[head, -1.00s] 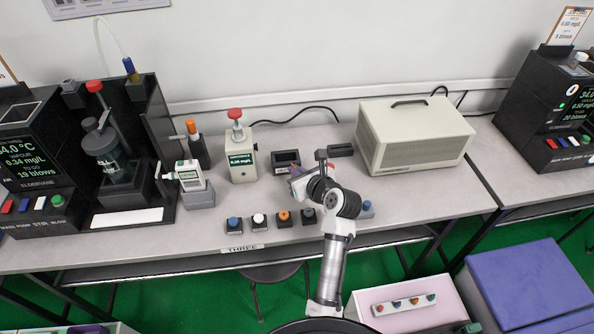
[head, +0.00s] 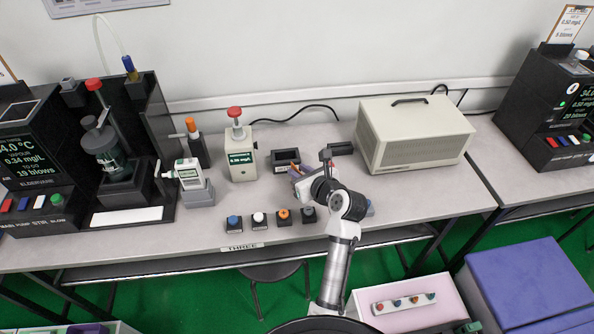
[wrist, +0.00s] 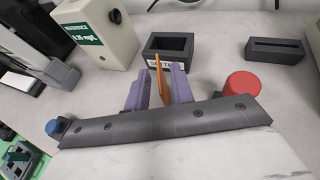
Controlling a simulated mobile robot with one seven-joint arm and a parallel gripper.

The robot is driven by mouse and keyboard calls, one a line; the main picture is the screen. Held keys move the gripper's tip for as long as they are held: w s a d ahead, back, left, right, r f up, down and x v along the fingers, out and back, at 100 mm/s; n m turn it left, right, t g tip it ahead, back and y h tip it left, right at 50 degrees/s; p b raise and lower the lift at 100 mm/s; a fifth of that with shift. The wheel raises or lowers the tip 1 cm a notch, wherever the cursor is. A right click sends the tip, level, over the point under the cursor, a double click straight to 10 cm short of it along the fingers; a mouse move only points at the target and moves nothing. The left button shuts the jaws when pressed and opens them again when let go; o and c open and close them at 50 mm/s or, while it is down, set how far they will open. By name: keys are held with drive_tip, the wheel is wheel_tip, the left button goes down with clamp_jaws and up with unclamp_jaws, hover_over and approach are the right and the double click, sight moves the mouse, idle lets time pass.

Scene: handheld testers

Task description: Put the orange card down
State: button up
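The orange card (wrist: 159,78) stands nearly edge-on between the purple fingers of my gripper (wrist: 158,88) in the wrist view. The fingers are apart, with a gap showing on each side of the card, so my gripper looks open around it. The card (head: 299,170) is small in the head view, by my gripper (head: 297,174). A dark open-topped tray (wrist: 151,43) with a white label lies just beyond the card; it also shows in the head view (head: 285,156). The card's lower edge is hidden, so I cannot tell what it rests on.
A slotted black block (wrist: 275,50) and a red-topped thing (wrist: 243,85) are to the right. A cream tester (head: 241,155) stands left of the tray. Several coloured buttons (head: 258,219) line the bench front. A large beige case (head: 420,135) stands at right.

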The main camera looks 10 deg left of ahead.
drive_tip(key=v, duration=1)
drive_tip(key=shift+b, duration=0.45)
